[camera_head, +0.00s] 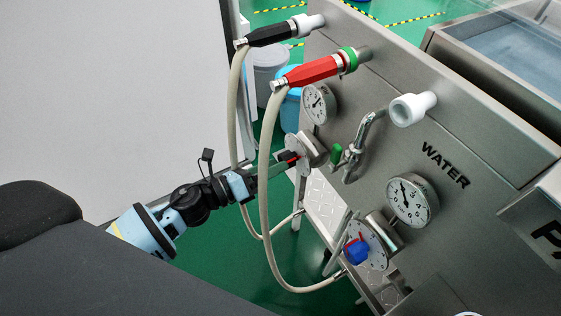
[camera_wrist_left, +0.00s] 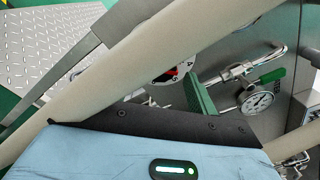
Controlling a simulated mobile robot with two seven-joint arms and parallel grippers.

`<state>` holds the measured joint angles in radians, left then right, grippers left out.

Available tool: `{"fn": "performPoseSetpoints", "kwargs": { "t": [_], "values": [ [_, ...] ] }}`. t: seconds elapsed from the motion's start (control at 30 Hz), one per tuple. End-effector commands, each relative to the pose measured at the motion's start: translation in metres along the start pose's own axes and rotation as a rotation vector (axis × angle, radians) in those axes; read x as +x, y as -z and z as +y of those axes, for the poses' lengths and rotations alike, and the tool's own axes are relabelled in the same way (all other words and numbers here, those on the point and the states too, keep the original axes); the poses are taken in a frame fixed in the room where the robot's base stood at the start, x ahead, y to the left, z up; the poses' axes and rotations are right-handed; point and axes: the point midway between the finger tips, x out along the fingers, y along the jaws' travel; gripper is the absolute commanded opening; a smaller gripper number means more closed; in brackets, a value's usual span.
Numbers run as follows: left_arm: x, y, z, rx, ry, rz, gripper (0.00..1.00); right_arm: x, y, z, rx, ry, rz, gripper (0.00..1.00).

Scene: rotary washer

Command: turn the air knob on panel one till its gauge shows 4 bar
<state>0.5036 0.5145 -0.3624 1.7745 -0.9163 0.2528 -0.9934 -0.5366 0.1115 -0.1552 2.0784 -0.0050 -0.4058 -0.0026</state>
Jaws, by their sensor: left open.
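My left gripper (camera_head: 283,163) reaches in from the left and is open, its fingertips at a red knob (camera_head: 289,157) on a round numbered dial plate. Whether they touch the knob cannot be told. In the left wrist view the red knob (camera_wrist_left: 172,73) shows partly behind a hose, beside a green finger (camera_wrist_left: 200,98). A gauge (camera_head: 318,103) is above the red knob; its reading is too small to tell. No air label is visible. A blue knob (camera_head: 357,251) and another gauge (camera_head: 411,200) are near the word WATER. My right gripper is out of view.
Two beige hoses (camera_head: 266,205) hang from a black nozzle (camera_head: 271,33) and a red nozzle (camera_head: 312,72), looping close to my left gripper. A pipe with a green valve handle (camera_head: 337,153) is right of the red knob. A white holder (camera_head: 412,108) sticks out of the steel panel.

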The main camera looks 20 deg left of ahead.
Motion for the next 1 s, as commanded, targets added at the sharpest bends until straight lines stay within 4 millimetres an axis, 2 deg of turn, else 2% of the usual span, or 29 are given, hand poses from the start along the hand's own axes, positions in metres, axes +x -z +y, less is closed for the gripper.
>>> {"fn": "performPoseSetpoints", "kwargs": {
  "t": [0.1, 0.33, 1.0],
  "values": [
    [-0.02, 0.002, 0.001, -0.001, -0.001, 0.003, 0.59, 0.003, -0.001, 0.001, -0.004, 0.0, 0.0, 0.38],
    [-0.042, 0.001, 0.0, -0.001, 0.0, 0.002, 0.59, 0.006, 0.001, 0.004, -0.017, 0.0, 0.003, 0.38],
    [-0.046, 0.0, 0.0, 0.001, 0.001, 0.001, 0.59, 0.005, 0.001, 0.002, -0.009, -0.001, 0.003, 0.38]
  ]
}}
